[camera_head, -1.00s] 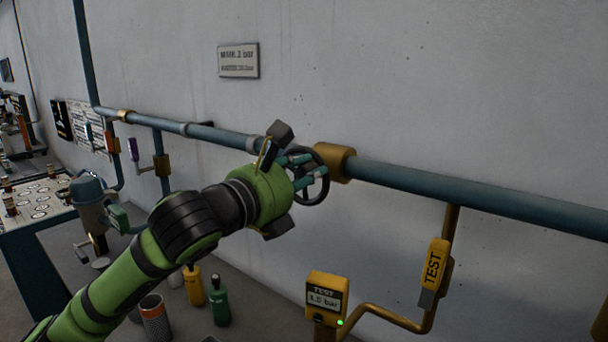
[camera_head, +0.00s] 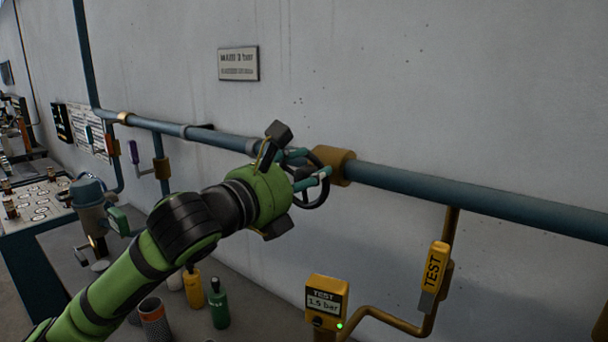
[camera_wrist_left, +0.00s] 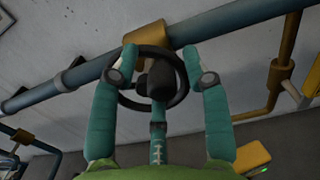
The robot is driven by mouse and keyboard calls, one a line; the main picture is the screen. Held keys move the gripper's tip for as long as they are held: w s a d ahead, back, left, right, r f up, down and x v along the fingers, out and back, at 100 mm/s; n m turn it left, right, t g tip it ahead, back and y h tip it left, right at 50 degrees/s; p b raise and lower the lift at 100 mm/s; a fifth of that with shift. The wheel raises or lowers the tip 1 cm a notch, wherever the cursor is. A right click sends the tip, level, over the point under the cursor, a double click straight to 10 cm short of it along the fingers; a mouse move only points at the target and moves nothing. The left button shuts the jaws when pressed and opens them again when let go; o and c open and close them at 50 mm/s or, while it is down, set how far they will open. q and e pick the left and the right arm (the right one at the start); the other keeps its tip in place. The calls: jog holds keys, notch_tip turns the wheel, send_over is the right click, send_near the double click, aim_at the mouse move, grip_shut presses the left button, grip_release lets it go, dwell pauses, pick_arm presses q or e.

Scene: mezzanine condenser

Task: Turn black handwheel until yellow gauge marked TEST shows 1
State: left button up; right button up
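The black handwheel (camera_head: 318,192) sits on a brass valve body on the blue wall pipe, and it also shows in the left wrist view (camera_wrist_left: 181,92). My left gripper (camera_head: 308,172) is at the wheel. In the left wrist view its teal fingers (camera_wrist_left: 157,75) lie against the rim from both sides, with another finger below the hub. The gripper appears shut on the wheel and hides part of it. The yellow gauge (camera_head: 327,300) marked TEST reads about 1.5 bar and has a green light. My right gripper is not in view.
A yellow TEST handle (camera_head: 434,270) hangs on a yellow branch pipe at the right. A small plate (camera_head: 238,62) is on the wall. Yellow (camera_head: 194,290) and green (camera_head: 218,305) bottles stand on the floor below my arm. A table (camera_head: 40,205) is at the left.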

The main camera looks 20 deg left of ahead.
pick_arm(q)
jog(key=shift+f, duration=0.2)
jog(key=shift+s, duration=0.2)
jog(key=v, duration=0.7)
jog(key=shift+r, duration=0.1)
